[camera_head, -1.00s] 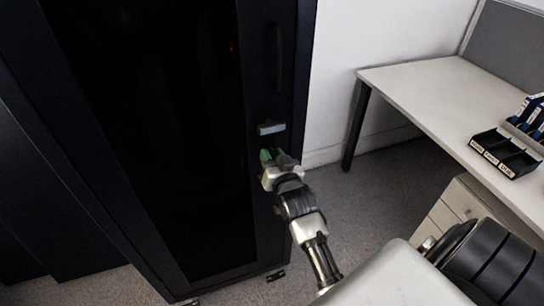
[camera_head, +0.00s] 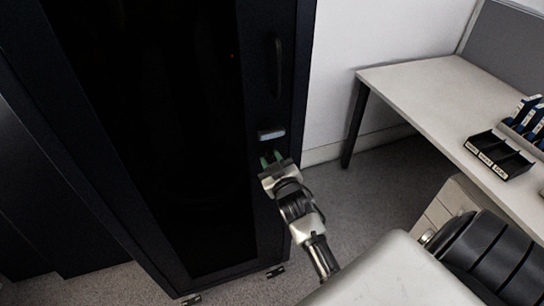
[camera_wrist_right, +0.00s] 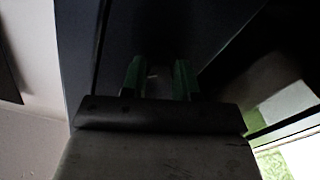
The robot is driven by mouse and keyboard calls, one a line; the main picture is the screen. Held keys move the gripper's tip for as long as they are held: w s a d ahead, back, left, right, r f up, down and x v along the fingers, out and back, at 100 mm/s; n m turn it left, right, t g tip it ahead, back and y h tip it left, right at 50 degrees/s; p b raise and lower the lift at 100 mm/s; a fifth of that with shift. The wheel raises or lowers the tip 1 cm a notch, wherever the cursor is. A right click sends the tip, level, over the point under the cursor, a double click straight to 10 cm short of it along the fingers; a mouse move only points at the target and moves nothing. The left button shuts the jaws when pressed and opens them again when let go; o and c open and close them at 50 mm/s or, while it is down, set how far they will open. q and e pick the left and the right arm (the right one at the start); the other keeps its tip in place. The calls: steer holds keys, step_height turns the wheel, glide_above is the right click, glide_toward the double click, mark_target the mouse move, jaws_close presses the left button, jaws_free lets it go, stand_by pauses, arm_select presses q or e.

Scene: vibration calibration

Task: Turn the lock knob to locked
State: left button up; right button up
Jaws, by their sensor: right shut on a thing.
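A tall black cabinet (camera_head: 150,130) stands at the left in the head view, with a dark door, a vertical handle (camera_head: 278,68) and a small grey plate (camera_head: 271,135) below it. My right gripper (camera_head: 270,159) is at the door's edge strip just below the plate. Its green fingers point at the cabinet and are shut on the lock knob, which they mostly hide. In the right wrist view the two green fingers (camera_wrist_right: 160,80) stand apart, with a dark shape and a small pale mark between them. The knob's setting cannot be read. My left gripper is not in view.
A tiny red light (camera_head: 231,56) shows on the door. A white desk (camera_head: 425,90) stands at the right with a black labelled tray (camera_head: 499,154) and blue-and-black items behind it. Grey carpet (camera_head: 375,195) lies clear between cabinet and desk.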

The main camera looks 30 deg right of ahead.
steer(key=n+p, duration=0.1)
steer(key=n, duration=0.4)
steer(key=shift+n, duration=0.3)
steer(key=n, duration=0.5)
steer(key=shift+n, duration=0.3)
steer(key=o, duration=0.9)
steer(key=shift+s, duration=0.1)
steer(key=shift+b+v, duration=0.75)
steer(key=shift+v, duration=4.6)
